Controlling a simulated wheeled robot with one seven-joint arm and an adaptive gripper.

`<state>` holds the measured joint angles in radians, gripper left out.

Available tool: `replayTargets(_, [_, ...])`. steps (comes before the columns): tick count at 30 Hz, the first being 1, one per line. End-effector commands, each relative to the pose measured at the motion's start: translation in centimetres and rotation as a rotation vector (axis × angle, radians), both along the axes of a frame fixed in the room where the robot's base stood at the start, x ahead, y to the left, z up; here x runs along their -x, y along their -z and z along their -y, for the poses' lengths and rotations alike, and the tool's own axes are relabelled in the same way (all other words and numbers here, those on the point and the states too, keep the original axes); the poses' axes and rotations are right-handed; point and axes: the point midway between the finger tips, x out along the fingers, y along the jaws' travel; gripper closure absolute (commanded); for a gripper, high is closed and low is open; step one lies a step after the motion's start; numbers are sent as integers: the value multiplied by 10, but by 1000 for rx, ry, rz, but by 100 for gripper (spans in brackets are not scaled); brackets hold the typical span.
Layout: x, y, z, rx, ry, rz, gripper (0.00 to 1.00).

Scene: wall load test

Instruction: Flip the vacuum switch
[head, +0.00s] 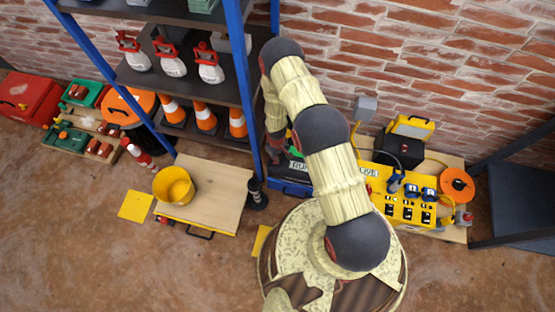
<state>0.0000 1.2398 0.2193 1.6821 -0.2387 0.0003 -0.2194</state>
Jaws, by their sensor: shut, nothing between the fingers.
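A yellow power panel (377,187) stands at the right by the brick wall. Its front carries several small black switches (407,213), with blue plugs (411,190) above them. The labels are too small to read, so I cannot tell which switch is the vacuum's. My arm covers the panel's left part. My gripper (276,151) is shut and empty, pointing down beside the blue shelf post, left of the panel and well apart from the switches. Its fingertips are small and dark in this view.
A blue-posted shelf (236,75) holds red-and-white sprayers and orange cones. A wooden-topped platform (216,190) bears a yellow bucket (174,185). An orange-lidded drum (128,103) is at the left. A dark table (520,200) stands right of the panel. The front floor is clear.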

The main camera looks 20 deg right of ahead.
Motion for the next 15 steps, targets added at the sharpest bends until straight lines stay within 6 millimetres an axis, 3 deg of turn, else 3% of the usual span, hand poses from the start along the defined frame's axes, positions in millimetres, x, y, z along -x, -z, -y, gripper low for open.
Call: replayTargets(15, [0,8,0,0,0,0,100])
